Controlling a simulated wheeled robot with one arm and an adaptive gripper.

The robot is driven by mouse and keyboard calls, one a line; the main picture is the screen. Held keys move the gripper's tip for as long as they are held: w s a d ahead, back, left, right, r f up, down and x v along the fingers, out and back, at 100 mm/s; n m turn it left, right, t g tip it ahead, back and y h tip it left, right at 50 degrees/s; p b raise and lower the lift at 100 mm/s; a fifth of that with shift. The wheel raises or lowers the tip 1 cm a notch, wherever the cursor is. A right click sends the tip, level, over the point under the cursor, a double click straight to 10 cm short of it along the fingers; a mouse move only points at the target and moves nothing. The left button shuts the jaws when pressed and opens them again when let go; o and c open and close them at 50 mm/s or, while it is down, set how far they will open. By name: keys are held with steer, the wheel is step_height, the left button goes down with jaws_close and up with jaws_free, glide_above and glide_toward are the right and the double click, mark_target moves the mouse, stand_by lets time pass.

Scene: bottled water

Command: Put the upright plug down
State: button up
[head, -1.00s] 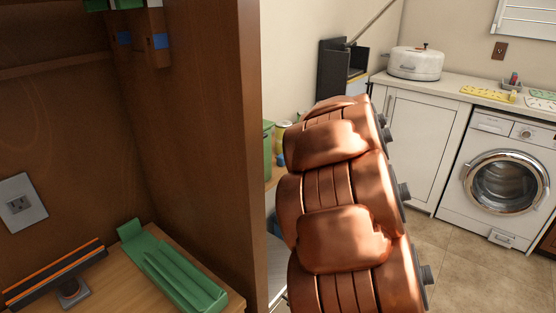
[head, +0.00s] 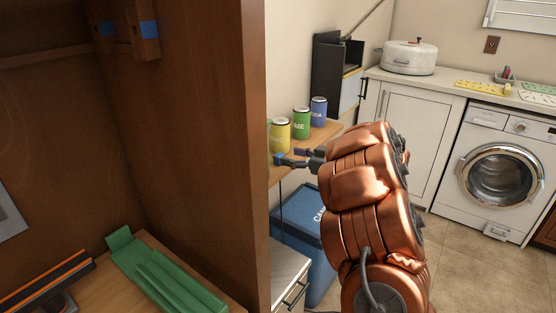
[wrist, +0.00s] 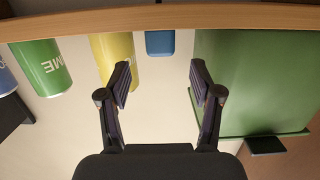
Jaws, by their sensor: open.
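A small blue block (head: 280,158) stands on the wooden shelf beside the yellow can; it is the likeliest plug, but its shape is too small to tell for sure. In the wrist view, which is upside down, the blue block (wrist: 160,43) sits at the shelf edge between the yellow can and a green box, just beyond my fingertips. My gripper (wrist: 160,72) is open with nothing between its fingers. In the head view my gripper (head: 299,157) reaches left toward the block, and my arm hides part of the shelf front.
A yellow can (head: 281,135), a green can (head: 301,123) and a blue can (head: 318,111) stand in a row on the shelf (head: 326,134). A green box (wrist: 245,80) is close beside the block. A blue bin (head: 312,225) stands below. A brown cabinet wall (head: 205,120) is at left.

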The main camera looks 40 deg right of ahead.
mark_target(279, 154)
steer(key=x, duration=0.5)
steer(key=shift+w+a+f, duration=0.2)
steer(key=shift+w+f, duration=0.05)
jaws_close()
stand_by(0.4)
